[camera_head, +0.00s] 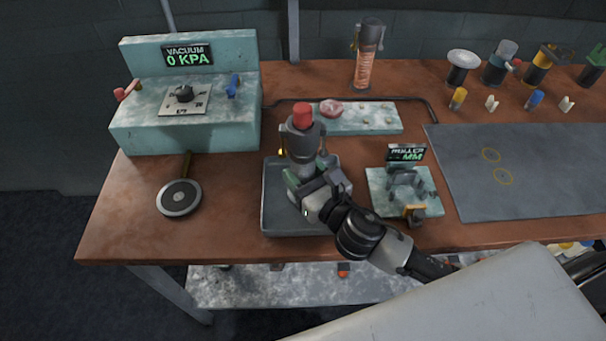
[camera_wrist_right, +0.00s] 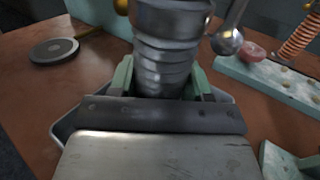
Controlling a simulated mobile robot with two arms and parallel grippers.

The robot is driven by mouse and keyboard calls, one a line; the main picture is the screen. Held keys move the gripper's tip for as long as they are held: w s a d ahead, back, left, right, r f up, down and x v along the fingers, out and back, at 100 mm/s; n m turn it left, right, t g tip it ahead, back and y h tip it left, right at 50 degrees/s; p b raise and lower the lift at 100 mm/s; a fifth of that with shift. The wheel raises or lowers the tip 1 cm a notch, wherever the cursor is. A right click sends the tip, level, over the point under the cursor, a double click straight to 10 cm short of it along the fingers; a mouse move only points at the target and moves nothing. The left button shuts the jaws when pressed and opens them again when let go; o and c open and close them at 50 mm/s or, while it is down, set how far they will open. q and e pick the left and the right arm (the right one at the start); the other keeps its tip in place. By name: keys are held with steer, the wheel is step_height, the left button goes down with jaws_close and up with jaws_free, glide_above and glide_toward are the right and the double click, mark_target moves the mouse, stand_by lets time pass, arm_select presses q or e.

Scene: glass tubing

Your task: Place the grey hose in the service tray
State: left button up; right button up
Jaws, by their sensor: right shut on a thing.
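The grey hose (camera_head: 302,135) is a stout ribbed grey piece with a red cap, standing roughly upright in my right gripper (camera_head: 308,185). In the right wrist view its ribbed body (camera_wrist_right: 165,55) sits between the green jaws of the same gripper (camera_wrist_right: 163,82), which are shut on it. The service tray (camera_head: 278,220) is a shallow grey tray directly below the hose and gripper. Its rim also shows in the right wrist view (camera_wrist_right: 62,125). The hose's lower end is hidden by the gripper, so I cannot tell whether it touches the tray floor. My left gripper is not in view.
A teal vacuum unit (camera_head: 185,128) reading 0 KPA stands at left, a round dark disc (camera_head: 180,198) before it. A teal plate (camera_head: 360,120) lies behind the tray, and a small gauge stand (camera_head: 375,190) close at right. A grey mat (camera_head: 540,165) lies further right.

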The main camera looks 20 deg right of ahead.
steer(key=shift+f, duration=0.2)
steer(key=o, duration=1.2)
steer(key=shift+c, duration=0.2)
steer(key=shift+s, duration=0.1)
steer(key=b+v, duration=0.3)
steer(key=v, duration=0.7)
steer(key=shift+s, duration=0.15)
steer(key=shift+s+d+r, duration=0.1)
steer(key=shift+s+d, duration=0.15)
steer(key=shift+s, duration=0.45)
steer(key=shift+s, duration=0.1)
